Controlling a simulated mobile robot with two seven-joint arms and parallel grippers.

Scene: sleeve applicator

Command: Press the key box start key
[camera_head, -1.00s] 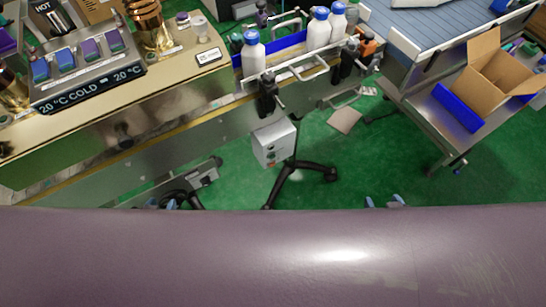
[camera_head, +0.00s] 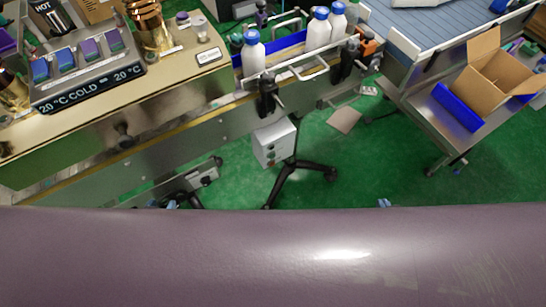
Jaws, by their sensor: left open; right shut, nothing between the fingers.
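The key box (camera_head: 275,142) is a light grey box below the conveyor's edge, near the middle of the head view, above a black-legged stand. Neither gripper touches the box.
A broad purple-grey surface, probably part of me, fills the bottom and hides most of both grippers. White bottles with blue caps (camera_head: 253,54) stand on the conveyor above the box. An open carton (camera_head: 490,75) is at right. Green floor (camera_head: 330,185) is open right of the stand.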

